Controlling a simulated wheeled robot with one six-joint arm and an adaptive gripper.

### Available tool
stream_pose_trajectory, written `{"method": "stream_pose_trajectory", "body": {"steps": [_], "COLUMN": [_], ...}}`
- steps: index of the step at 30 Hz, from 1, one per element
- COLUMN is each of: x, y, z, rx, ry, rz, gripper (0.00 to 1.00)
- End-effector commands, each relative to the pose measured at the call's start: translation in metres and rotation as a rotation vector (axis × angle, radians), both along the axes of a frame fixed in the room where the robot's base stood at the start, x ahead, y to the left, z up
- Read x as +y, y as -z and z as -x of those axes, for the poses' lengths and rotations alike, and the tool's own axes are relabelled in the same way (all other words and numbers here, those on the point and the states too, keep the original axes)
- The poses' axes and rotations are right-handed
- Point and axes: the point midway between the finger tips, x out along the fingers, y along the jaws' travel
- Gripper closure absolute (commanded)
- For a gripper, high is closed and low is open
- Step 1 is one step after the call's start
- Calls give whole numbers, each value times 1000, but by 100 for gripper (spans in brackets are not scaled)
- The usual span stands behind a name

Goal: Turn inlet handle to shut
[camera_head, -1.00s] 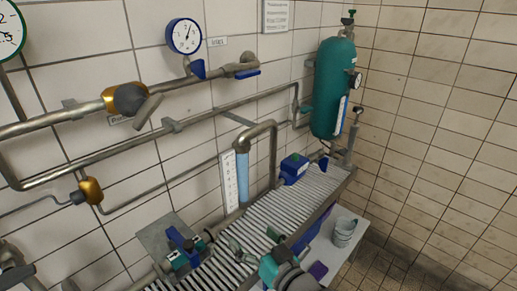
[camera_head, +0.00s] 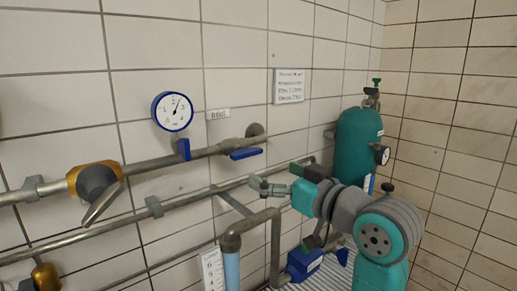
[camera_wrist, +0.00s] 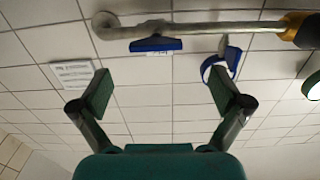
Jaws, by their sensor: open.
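A blue lever handle (camera_head: 245,153) sits on the upper grey pipe near its wall end, lying roughly along the pipe. I take it as the inlet handle; the small label (camera_head: 218,114) is too blurred to read surely. In the wrist view the blue handle (camera_wrist: 155,44) lies beneath the pipe, ahead of and between my fingers. My gripper (camera_head: 284,181) is right of and below the handle in the head view. In the wrist view my gripper (camera_wrist: 160,91) is open and empty, its fingers wide apart and clear of the handle.
A yellow valve with grey lever (camera_head: 100,195) is farther left. A lower pipe (camera_head: 180,200) and bent pipe (camera_head: 250,220) run below. A green cylinder (camera_head: 358,145) stands right.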

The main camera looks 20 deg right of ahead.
Motion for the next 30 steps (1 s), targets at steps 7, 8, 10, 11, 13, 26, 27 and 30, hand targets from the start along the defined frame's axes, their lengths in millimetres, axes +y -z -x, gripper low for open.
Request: {"method": "stream_pose_trajectory", "body": {"steps": [7, 8, 10, 11, 13, 26, 27, 30], "x": [1, 2, 5, 6, 9, 30, 31, 33], "y": [-18, -18, -17, -17, -17, -17, -17, -17], "z": [-1, -3, -9, -13, -23, -88, -91, -97], "rx": [-6, -5, -4, -4, -4, -5, -6, -7], "ry": [-9, -10, -12, -12, -11, -10, -10, -9], "rz": [25, 26, 25, 25, 25, 25, 24, 24], "gripper": [0, 0, 0, 0, 0, 0, 0, 0]}}
